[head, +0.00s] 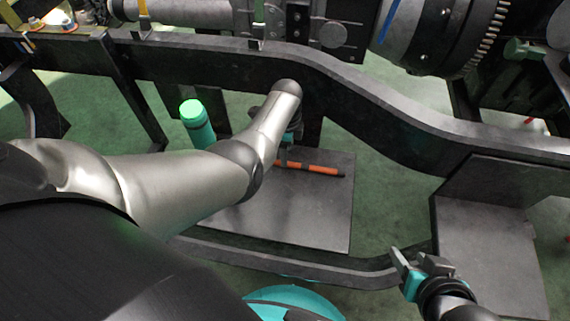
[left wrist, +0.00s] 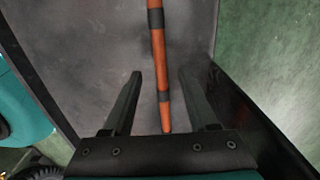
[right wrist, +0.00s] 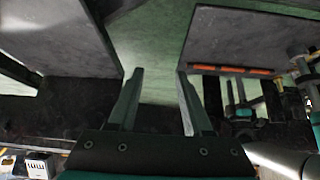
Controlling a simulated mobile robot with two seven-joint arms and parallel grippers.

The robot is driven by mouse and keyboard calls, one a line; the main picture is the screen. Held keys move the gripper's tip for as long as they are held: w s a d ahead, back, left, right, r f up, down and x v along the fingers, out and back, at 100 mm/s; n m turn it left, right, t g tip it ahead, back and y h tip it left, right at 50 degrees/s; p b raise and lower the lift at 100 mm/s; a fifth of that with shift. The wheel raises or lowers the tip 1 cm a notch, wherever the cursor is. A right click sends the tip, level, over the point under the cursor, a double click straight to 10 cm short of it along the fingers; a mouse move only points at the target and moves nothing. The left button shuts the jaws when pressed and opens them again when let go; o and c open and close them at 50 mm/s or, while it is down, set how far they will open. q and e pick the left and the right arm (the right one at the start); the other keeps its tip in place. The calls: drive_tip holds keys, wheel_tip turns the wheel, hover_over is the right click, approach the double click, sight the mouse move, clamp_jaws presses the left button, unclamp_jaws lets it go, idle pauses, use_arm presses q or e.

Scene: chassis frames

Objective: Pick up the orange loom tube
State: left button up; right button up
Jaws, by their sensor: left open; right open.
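The orange loom tube (head: 315,169), with dark bands, lies on a flat grey plate (head: 318,222) inside the dark chassis frame. My left gripper (head: 283,158) is over the tube's left part, mostly hidden by my own forearm in the head view. In the left wrist view the tube (left wrist: 158,45) runs lengthwise between the two open fingers (left wrist: 161,75), with no finger seen touching it. My right gripper (head: 403,259) is open and empty at the lower right, apart from the tube. The right wrist view shows the tube (right wrist: 232,69) far off, right of the fingers (right wrist: 160,72).
A dark frame rail (head: 400,128) passes behind the plate, and another rail (head: 300,262) passes in front. A second grey plate (head: 487,245) is at the right. Large machinery (head: 435,35) sits above the back rail.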

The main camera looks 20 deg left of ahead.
use_arm(q)
drive_tip(key=shift+f+b, duration=0.4)
drive_tip(key=shift+f, duration=0.15)
drive_tip(key=shift+a+f+b, duration=0.15)
drive_tip(key=shift+f+b, duration=0.95)
drive_tip(key=shift+f, duration=0.05)
drive_tip(key=shift+f+b, duration=0.4)
drive_tip(key=shift+f, duration=0.05)
use_arm(e)
drive_tip(key=w+a+r+t+y, duration=0.2)
drive_tip(key=w+a+t+y, duration=0.1)
drive_tip(key=a+t, duration=0.3)
drive_tip(key=shift+a+t+y, duration=0.4)
drive_tip(key=shift+a+y, duration=0.1)
drive_tip(key=shift+a, duration=0.15)
use_arm(q)
clamp_jaws()
